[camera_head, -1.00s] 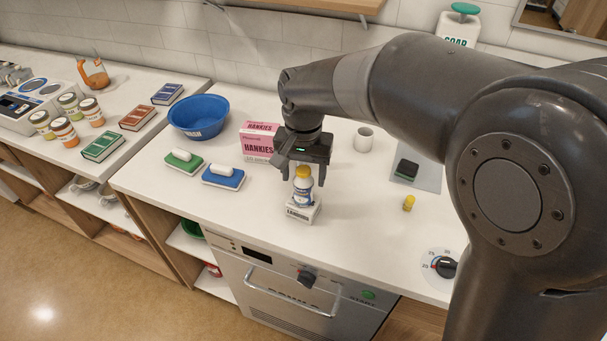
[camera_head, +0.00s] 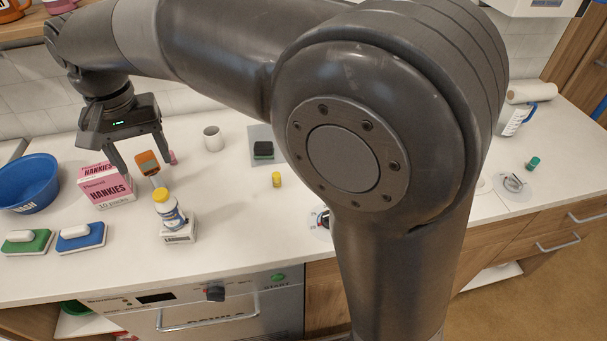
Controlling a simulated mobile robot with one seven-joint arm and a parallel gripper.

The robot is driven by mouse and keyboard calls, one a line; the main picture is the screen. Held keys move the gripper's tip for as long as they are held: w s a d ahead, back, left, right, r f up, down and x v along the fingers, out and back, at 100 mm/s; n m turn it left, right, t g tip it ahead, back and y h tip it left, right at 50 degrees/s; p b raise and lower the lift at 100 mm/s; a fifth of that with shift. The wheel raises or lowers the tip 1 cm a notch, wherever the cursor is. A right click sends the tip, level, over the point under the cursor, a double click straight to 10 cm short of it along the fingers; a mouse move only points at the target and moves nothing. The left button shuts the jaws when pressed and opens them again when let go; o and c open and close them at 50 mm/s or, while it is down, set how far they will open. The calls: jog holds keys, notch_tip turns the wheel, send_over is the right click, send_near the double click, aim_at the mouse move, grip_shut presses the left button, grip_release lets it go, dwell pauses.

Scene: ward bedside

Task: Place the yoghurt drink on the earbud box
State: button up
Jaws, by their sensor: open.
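The yoghurt drink (camera_head: 170,213), a small white bottle with a blue label and yellow cap, stands on the small white earbud box (camera_head: 180,235) near the counter's front edge. It looks upright. My gripper (camera_head: 142,162) is open and empty, up behind and left of the bottle in the picture. Its fingers are clear of the bottle.
A pink hankies box (camera_head: 104,187) stands left of the bottle. A blue sponge (camera_head: 81,237), a green sponge (camera_head: 27,242) and a blue bowl (camera_head: 24,183) are further left. A white cup (camera_head: 213,138) stands behind. A yellow object (camera_head: 276,180) lies right; counter around it is clear.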

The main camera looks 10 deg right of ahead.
jog(key=s+d+m+t, duration=0.1)
jog(key=s+d+t, duration=0.15)
jog(key=d, duration=1.05)
jog(key=s+d+t, duration=0.1)
jog(key=s+d, duration=0.2)
jog(key=d, duration=1)
jog(key=s+d+f+t, duration=0.2)
jog(key=s+d+f, duration=0.1)
jog(key=s+d, duration=0.3)
jog(key=shift+s+d+m, duration=0.3)
jog(key=shift+d+m, duration=0.1)
jog(key=shift+d, duration=0.5)
